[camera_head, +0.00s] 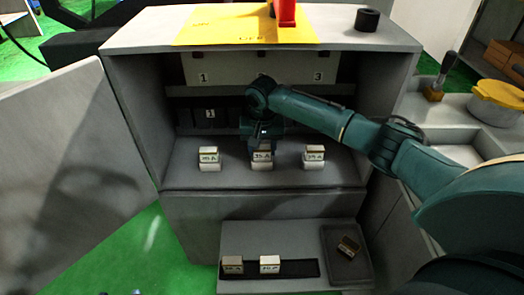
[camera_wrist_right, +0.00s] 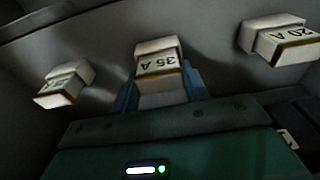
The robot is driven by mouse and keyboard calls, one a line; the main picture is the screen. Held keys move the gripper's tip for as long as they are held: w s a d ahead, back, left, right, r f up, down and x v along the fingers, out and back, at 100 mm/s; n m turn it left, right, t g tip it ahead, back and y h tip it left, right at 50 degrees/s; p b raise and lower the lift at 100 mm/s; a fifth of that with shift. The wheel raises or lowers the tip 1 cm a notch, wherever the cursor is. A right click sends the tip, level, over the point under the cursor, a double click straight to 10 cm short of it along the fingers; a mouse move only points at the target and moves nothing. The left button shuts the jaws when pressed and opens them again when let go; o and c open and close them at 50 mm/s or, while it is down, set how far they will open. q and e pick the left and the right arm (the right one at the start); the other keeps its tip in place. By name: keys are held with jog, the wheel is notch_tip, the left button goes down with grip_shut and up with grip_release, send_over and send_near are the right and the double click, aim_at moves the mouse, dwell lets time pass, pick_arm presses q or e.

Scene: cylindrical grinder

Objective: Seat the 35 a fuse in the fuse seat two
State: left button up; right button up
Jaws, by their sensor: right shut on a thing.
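The 35 A fuse (camera_head: 262,158) is a small pale block with a printed label, in the middle of a row of three on the cabinet's inner floor. It also shows between blue fingers in the wrist view (camera_wrist_right: 158,65). My right gripper (camera_head: 262,146) is over it from above and shut on it. The fuse appears still at the row's level; whether it touches what is beneath is unclear. Fuse seat two is not readable; my arm covers that middle area. My left gripper is not in view.
Similar fuses stand left (camera_head: 209,157) and right (camera_head: 314,157) of the held one. A white panel (camera_head: 220,69) spans the upper back. The open door (camera_head: 75,160) is at left. A lower tray (camera_head: 290,238) holds two labelled blocks and a loose one.

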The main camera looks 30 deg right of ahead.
aim_at(262, 149)
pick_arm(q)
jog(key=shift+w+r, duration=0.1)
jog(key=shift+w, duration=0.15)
pick_arm(e)
jog(key=shift+f, duration=0.25)
jog(key=o, duration=1)
jog(key=shift+f, duration=0.1)
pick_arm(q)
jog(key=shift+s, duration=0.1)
pick_arm(e)
jog(key=shift+o, duration=0.2)
jog(key=r, duration=0.2)
jog(key=r+p, duration=0.1)
jog(key=r, duration=0.1)
jog(key=r+p, duration=0.1)
jog(key=r, duration=0.1)
jog(key=shift+s+a+r, duration=0.15)
jog(key=shift+s+r, duration=0.05)
jog(key=shift+s, duration=0.1)
jog(key=shift+s+r, duration=0.1)
jog(key=shift+r, duration=0.6)
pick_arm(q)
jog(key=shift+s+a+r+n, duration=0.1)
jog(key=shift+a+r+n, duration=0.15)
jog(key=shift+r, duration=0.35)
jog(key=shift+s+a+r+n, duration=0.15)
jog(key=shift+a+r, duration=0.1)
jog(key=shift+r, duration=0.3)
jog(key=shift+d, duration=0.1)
